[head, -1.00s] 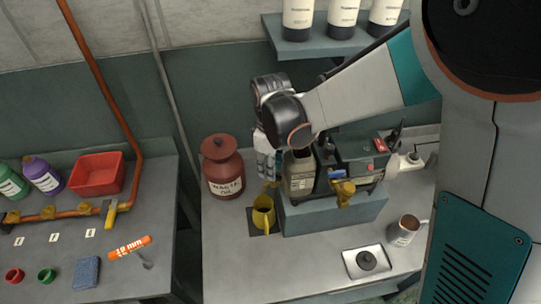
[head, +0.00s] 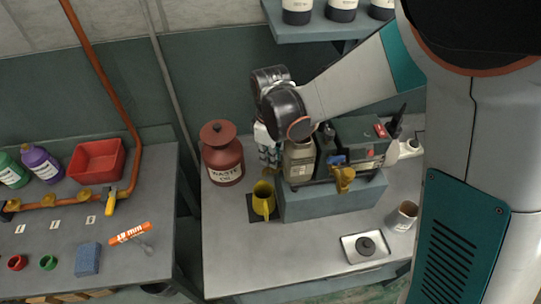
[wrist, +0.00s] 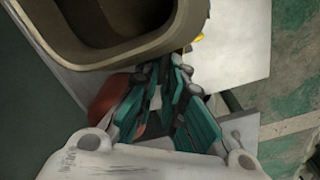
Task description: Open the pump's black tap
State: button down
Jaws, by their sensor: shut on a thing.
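The pump (head: 358,135), a dark grey unit, stands on a blue-grey block (head: 325,203). A beige labelled container (head: 299,163) is at its left end. My gripper (head: 270,160) points down beside that left end, above a brass outlet (head: 268,173) over a yellow jug (head: 262,201). In the wrist view the teal fingers (wrist: 175,75) are drawn together at their tips. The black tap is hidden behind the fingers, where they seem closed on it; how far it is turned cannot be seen.
A red waste oil can (head: 222,155) stands close left of my gripper. A brass valve (head: 343,178) sticks out at the pump's front. The front left of the bench is clear.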

jog(key=n+b, duration=0.1)
jog(key=n, duration=0.3)
jog(key=shift+s, duration=0.2)
jog(key=c, duration=1.7)
grip_release()
notch_tip(320, 180, up, 8)
jog(key=shift+f, duration=0.25)
